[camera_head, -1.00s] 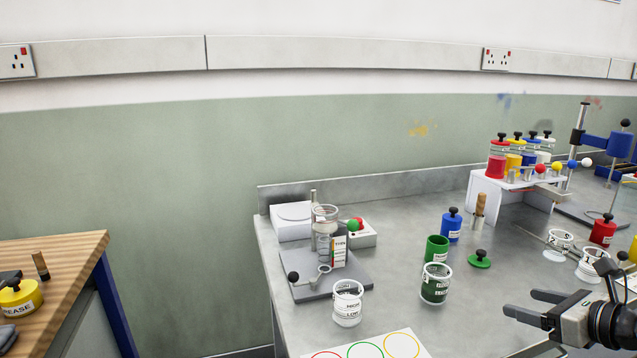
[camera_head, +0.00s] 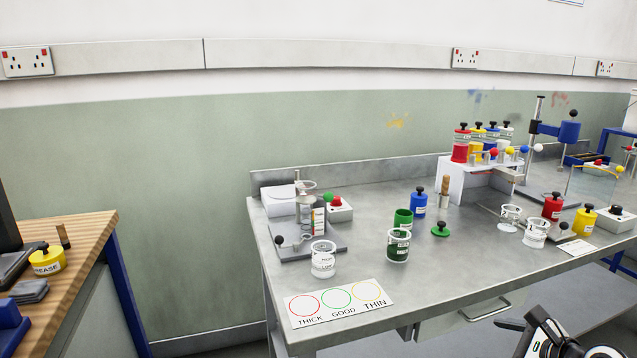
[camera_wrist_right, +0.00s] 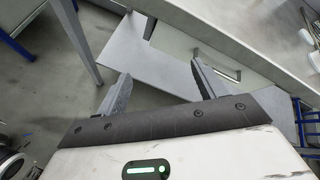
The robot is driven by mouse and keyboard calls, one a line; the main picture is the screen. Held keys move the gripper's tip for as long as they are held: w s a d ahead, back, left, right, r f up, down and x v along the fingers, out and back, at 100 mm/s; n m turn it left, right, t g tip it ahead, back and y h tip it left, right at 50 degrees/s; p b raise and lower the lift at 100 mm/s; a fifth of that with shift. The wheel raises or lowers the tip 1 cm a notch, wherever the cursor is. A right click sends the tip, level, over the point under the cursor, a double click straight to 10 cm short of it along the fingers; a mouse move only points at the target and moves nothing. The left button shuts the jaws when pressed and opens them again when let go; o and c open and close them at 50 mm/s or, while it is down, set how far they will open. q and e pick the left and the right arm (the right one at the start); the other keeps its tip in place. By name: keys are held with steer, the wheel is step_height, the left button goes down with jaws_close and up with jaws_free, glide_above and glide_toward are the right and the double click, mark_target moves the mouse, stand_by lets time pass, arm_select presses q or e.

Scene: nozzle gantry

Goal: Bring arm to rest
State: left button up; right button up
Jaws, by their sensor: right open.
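My right gripper (camera_head: 518,328) is at the lower right of the head view, in front of the steel bench (camera_head: 460,260) and lower than its top. In the right wrist view my right gripper (camera_wrist_right: 160,85) has its two fingers wide apart with nothing between them. Past the fingers are the bench's underside shelf, a drawer front with a handle, and the floor. My left gripper is in neither view.
A wooden bench (camera_head: 85,245) is at left. Floor shows between the benches.

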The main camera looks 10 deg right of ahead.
steer(key=s+a+f+n+g, duration=0.1)
steer(key=s+a+f+n, duration=0.3)
steer(key=a+f+n, duration=0.3)
steer(key=s+a+f+n+g, duration=0.1)
steer(key=s+a+f+n, duration=0.25)
steer(key=a+n, duration=0.45)
steer(key=s+a+n, duration=0.3)
steer(key=a+n, duration=0.4)
steer(key=s+a+n+t+y, duration=0.1)
steer(key=s+a+n, duration=0.2)
steer(key=a+n, duration=0.4)
steer(key=shift+s+f, duration=0.25)
steer(key=shift+s, duration=0.1)
